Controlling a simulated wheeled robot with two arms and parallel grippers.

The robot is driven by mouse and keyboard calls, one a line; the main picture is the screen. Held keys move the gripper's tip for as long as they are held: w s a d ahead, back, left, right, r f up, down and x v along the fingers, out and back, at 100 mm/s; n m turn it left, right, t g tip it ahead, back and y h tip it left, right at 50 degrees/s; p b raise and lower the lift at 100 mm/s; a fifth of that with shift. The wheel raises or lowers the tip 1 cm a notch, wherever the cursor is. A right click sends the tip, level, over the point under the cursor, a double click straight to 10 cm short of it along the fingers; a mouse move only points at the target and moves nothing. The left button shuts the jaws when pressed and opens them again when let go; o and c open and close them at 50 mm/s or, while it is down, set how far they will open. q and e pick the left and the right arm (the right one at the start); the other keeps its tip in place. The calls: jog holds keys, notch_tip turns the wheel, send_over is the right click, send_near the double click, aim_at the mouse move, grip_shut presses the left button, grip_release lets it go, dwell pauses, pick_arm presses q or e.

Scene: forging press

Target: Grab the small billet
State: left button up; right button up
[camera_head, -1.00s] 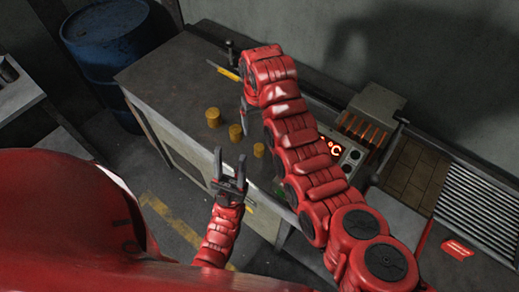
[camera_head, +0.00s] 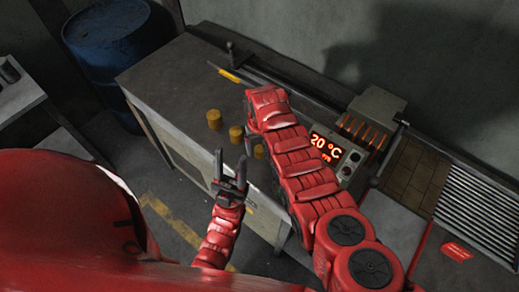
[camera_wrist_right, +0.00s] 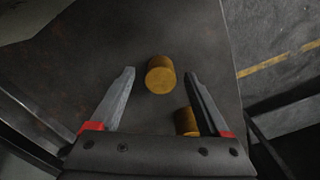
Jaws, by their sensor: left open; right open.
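Three brass-coloured billets stand in a slanting row on the grey table: one at the left (camera_head: 214,119), a middle one (camera_head: 236,133), and the small billet (camera_head: 259,151) at the right, nearest the front edge. My right gripper (camera_wrist_right: 159,75) is open and points at the tabletop. In the right wrist view one billet (camera_wrist_right: 160,82) shows between its fingertips, apart from both. I cannot tell which billets these two are. My left gripper (camera_head: 231,157) is open and empty in front of the table edge.
A blue barrel (camera_head: 105,42) stands behind the table's left end. A control box with a lit "20 °C" display (camera_head: 324,146) and a slotted unit (camera_head: 366,118) stand right of my right arm. The table's left part (camera_head: 170,82) is clear.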

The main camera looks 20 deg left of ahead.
jog(key=shift+f, duration=0.4)
grip_shut()
